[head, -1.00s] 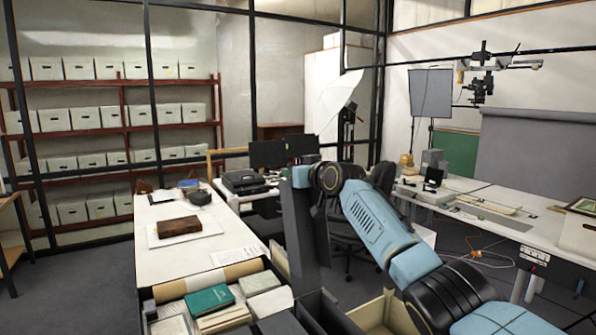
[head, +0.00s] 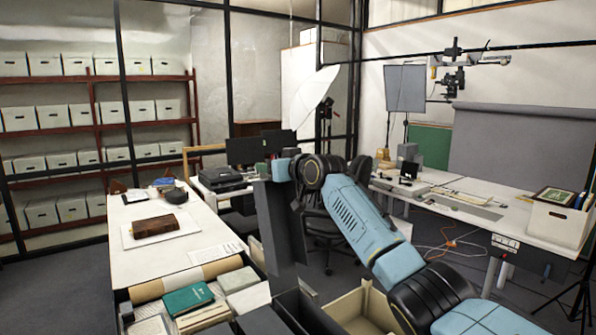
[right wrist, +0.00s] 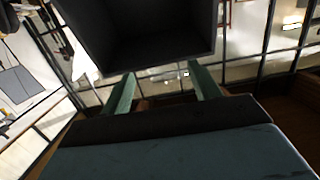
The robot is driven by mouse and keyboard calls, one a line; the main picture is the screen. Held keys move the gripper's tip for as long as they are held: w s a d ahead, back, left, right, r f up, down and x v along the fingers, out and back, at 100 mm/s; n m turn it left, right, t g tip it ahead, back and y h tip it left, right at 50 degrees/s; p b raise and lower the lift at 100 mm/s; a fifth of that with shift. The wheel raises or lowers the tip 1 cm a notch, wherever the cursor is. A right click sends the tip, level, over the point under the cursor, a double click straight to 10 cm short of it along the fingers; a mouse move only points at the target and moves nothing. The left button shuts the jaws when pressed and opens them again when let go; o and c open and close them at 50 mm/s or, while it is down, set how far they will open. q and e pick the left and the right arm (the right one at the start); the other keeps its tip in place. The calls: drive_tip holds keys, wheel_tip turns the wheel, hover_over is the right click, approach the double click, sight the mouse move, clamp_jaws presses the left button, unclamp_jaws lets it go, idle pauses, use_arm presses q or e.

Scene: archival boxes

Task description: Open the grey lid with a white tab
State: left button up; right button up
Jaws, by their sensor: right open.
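A dark grey upright panel (head: 281,235) stands above a dark open box (head: 292,312) at the bottom of the head view. It looks like the grey lid standing raised, its lower edge near the box. No white tab shows on it from here. My right arm reaches in from the lower right, with its wrist at the panel's top; its fingertips are not clear there. In the right wrist view my right gripper (right wrist: 164,88) has its two green fingers apart with nothing seen between them. A dark hollow box shape (right wrist: 145,35) fills the top of that view. My left gripper is out of view.
A beige open box (head: 352,312) sits right of the dark one. Left is a white table (head: 150,262) with a brown book (head: 155,226) and a bin of books and folders (head: 190,300). A desk with a white box (head: 556,222) stands right. Dark floor lies between.

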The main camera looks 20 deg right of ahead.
drive_tip(key=b+v, duration=0.3)
drive_tip(key=v, duration=0.8)
drive_tip(key=shift+s+b, duration=0.25)
drive_tip(key=shift+b, duration=0.1)
drive_tip(key=shift+d, duration=0.1)
